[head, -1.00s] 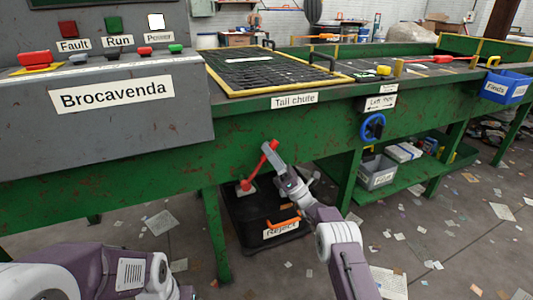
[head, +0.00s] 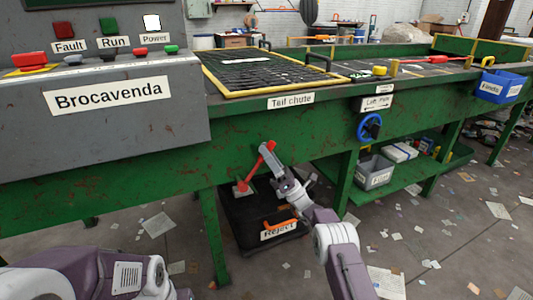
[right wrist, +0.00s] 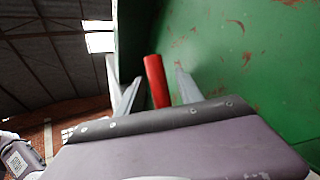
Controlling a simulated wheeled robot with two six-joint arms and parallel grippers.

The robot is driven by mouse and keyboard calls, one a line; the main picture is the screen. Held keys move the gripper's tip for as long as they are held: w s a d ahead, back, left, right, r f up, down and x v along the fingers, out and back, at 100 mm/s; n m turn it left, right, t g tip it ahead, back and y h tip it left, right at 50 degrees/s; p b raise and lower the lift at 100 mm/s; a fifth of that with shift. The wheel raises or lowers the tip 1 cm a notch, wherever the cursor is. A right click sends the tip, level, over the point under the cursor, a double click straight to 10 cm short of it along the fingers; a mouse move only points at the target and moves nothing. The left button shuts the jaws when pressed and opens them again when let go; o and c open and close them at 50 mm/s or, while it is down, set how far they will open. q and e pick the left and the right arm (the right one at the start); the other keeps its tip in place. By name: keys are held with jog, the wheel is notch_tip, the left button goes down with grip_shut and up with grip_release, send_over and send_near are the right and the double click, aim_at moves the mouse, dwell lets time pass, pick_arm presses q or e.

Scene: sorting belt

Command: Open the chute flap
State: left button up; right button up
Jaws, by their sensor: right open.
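A red lever (head: 254,168) sticks up at a slant from a pale plate on the lower front of the green belt frame. My right gripper (head: 268,150) is at the lever's upper end. In the right wrist view, the red lever (right wrist: 157,80) stands between the two spread fingers of my right gripper (right wrist: 155,90), which is open. Whether a finger touches it I cannot tell. A "Tail chute" label (head: 291,101) is on the frame above. No separate flap can be made out. My left arm shows at the lower left, but its gripper is out of view.
A black "Reject" bin (head: 240,215) stands under the frame, below the lever. A blue handwheel (head: 369,127) is to the right. A grey control box (head: 100,110) is at the left. A grey bin (head: 374,172) sits on the lower shelf. Papers litter the floor.

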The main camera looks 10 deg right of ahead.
jog(key=p+v, duration=0.2)
jog(key=v, duration=0.7)
